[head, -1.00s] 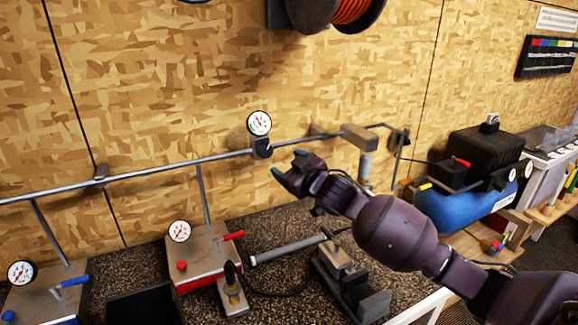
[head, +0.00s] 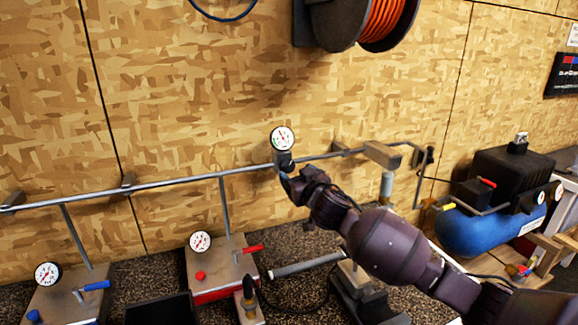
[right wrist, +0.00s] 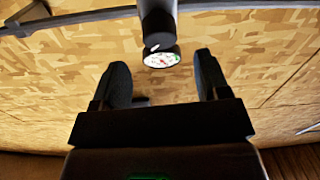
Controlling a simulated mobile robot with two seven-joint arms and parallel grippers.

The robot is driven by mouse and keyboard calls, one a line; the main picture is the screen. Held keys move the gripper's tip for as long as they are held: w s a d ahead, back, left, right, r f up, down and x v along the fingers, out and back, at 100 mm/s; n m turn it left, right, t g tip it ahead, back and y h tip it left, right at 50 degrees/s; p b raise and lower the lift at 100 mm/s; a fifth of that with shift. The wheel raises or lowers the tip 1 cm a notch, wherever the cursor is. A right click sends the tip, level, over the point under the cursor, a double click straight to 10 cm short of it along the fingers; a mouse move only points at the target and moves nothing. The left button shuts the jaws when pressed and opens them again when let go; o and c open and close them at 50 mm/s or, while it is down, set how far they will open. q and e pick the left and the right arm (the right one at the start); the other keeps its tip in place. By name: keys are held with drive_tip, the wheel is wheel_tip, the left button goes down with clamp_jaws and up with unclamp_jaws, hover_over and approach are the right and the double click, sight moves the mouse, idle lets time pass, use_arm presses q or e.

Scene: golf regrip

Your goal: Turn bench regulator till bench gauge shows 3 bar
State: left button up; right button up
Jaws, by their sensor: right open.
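The bench gauge (head: 282,138), a round white dial, stands on top of the dark bench regulator (head: 284,161) on the wall pipe. The needle is too small to read surely. My right gripper (head: 289,184) is just below the regulator, its fingers partly overlapping it in the head view. In the right wrist view, the open fingers (right wrist: 160,70) lie either side of the gauge (right wrist: 161,60) and regulator (right wrist: 158,22) in the picture. The gripper is empty; contact with the regulator cannot be told. My left gripper is not in view.
A metal pipe (head: 200,179) runs along the wood-panel wall. A red-based box (head: 213,265) and a blue-based box (head: 68,295), each with a gauge, stand on the bench below. A vise (head: 364,300) sits under my right arm. A blue compressor (head: 475,235) stands at the right.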

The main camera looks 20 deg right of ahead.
sight(290, 166)
drive_tip(key=shift+w+d+p, duration=0.1)
drive_tip(key=shift+w+p, duration=0.25)
drive_tip(key=shift+w, duration=2.55)
drive_tip(key=c, duration=0.9)
drive_tip(key=shift+n, duration=0.3)
drive_tip(key=n+y, duration=0.1)
drive_tip(key=n, duration=0.1)
drive_tip(key=n+y, duration=0.1)
drive_tip(key=n, duration=0.1)
drive_tip(key=shift+d+g+y, duration=0.1)
drive_tip(key=shift+g+y, duration=0.2)
drive_tip(key=shift+n+g+y, duration=0.4)
drive_tip(key=shift+n+y, duration=0.4)
drive_tip(key=shift+n, duration=1.8)
